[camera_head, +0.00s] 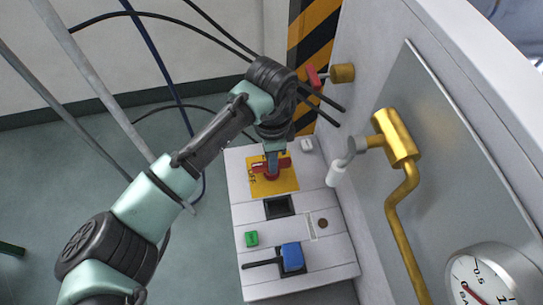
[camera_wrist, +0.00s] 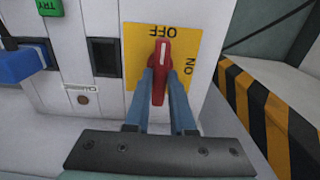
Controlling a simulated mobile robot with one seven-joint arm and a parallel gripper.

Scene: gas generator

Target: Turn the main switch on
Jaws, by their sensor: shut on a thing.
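The main switch is a red rotary handle (camera_wrist: 161,58) on a yellow plate (camera_wrist: 190,40) on the white panel. In the wrist view its white mark points up at the word OFF, and ON is printed to the right. My gripper (camera_wrist: 160,82) has its two blue-grey fingers on either side of the handle, shut on it. In the head view my gripper (camera_head: 271,160) comes down from above onto the red handle (camera_head: 284,163), partly covering it. The yellow plate (camera_head: 285,184) shows around it.
On the same panel are a black recess (camera_head: 279,207), a green button (camera_head: 251,239) marked TRY and a blue lever (camera_head: 292,257). A yellow pipe (camera_head: 400,190), a gauge (camera_head: 492,280) and a red-handled valve (camera_head: 314,77) are on the right wall. Black cables hang behind my arm.

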